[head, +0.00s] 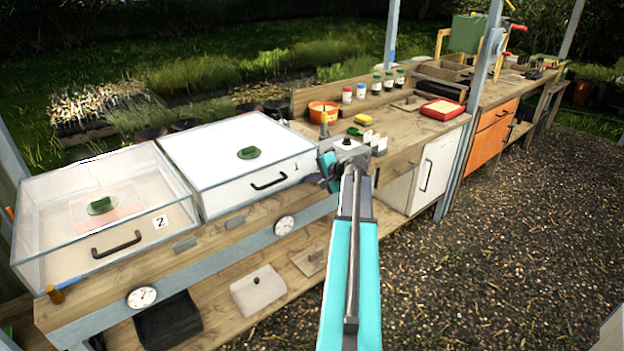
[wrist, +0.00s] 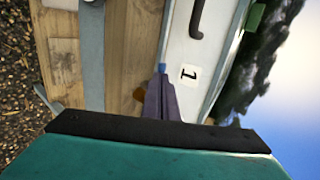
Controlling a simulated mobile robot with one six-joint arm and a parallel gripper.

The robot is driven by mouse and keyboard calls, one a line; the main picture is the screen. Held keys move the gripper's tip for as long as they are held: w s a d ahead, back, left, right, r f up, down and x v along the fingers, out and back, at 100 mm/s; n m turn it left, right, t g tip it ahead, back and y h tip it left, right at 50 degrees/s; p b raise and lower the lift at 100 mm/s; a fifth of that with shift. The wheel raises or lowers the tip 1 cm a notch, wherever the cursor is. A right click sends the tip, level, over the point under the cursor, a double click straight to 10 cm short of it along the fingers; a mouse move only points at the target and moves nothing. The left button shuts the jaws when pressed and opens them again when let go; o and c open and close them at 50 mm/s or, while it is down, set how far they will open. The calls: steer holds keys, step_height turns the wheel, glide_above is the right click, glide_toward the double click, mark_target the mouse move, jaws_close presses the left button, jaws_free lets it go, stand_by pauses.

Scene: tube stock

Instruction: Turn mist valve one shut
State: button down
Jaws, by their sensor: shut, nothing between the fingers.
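Box one (head: 230,185) is a white-looking case with a dark handle and a "1" label; its front also shows in the wrist view (wrist: 185,40). At its labelled end, in the wrist view, a small blue piece (wrist: 161,68) and a brown-orange piece (wrist: 139,94) show beside my fingers. They look like parts of mist valve one, mostly hidden behind the fingers. My gripper (wrist: 160,82) is shut and empty, its purple-grey fingers right at these pieces. I cannot tell whether they touch. In the head view my wrist hides this corner.
Clear box two (head: 140,250) stands left, with a similar brass and blue valve (head: 56,295) at its front corner. Two dials (head: 284,225) sit on the bench's front rail. Bottles, an orange pot (head: 322,110) and a red tray (head: 441,109) stand behind my wrist. Gravel lies open at right.

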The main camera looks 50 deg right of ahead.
steer(key=shift+w+f, duration=0.1)
stand_by(0.3)
steer(key=shift+s+d+f, duration=0.2)
steer(key=shift+s+d, duration=0.15)
steer(key=shift+s, duration=0.05)
steer(key=shift+s+r, duration=0.1)
steer(key=b+v, duration=0.1)
steer(key=v, duration=1.3)
steer(key=shift+a, duration=0.2)
stand_by(0.4)
